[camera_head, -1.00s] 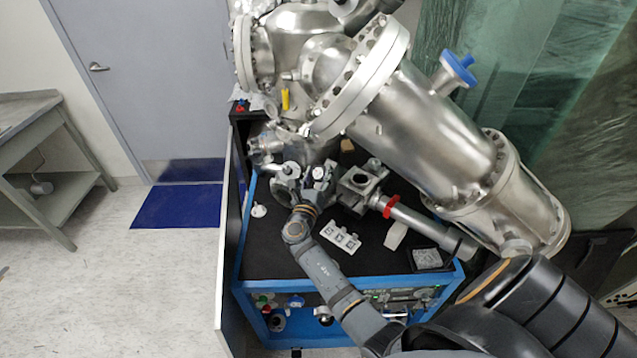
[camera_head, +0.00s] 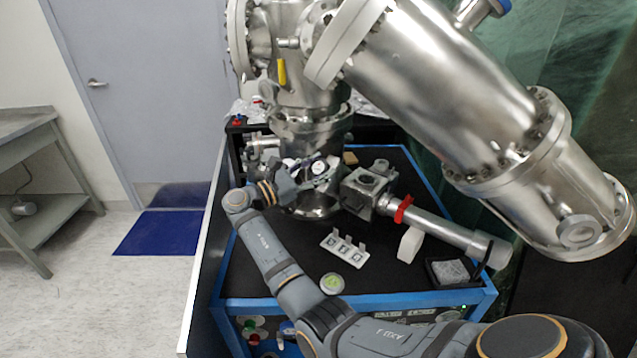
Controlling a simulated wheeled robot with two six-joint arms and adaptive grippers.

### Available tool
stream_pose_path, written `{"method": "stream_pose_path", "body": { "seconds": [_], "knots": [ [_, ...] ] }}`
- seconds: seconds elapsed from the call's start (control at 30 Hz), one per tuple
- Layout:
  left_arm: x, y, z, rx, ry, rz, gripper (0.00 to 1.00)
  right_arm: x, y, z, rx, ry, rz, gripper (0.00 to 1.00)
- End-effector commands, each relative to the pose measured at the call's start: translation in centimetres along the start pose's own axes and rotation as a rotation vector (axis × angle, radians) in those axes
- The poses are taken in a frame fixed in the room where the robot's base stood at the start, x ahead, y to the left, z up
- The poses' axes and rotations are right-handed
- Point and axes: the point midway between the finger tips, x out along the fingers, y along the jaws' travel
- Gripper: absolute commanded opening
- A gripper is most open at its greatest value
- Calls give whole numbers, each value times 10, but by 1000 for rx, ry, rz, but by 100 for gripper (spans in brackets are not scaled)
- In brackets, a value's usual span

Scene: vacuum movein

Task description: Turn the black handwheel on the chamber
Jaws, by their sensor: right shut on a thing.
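The steel chamber (camera_head: 310,90) stands at the back of the black-topped bench, with a large steel cylinder (camera_head: 450,85) slanting from it to the right. My right gripper (camera_head: 318,178) reaches in from the left of the chamber's lower part, with its arm coming from the bottom right. It is shut, and its fingers are at a small fitting low on the chamber. What they grip looks to be the black handwheel, but the wheel is mostly hidden and too small to make out clearly. My left gripper is not in view.
A square steel block with a tube and red collar (camera_head: 403,208) lies right of the gripper. A white slotted holder (camera_head: 343,246), a white block (camera_head: 410,244) and a black tray (camera_head: 453,272) are on the bench (camera_head: 285,240). A white panel edges the bench's left side.

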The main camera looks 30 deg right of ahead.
Motion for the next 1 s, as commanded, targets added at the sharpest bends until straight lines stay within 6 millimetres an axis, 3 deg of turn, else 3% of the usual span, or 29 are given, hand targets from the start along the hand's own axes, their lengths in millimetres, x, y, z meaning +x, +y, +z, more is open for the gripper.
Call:
{"method": "stream_pose_path", "body": {
  "seconds": [0.03,0.3,0.97,1.0],
  "knots": [
    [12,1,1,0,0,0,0,-1,-1,-6,19,1,-26,18],
    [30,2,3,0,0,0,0,0,-1,-4,93,2,-135,18],
    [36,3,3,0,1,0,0,0,0,-1,126,2,-181,18],
    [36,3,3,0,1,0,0,0,0,-1,125,2,-181,51]
  ]
}}
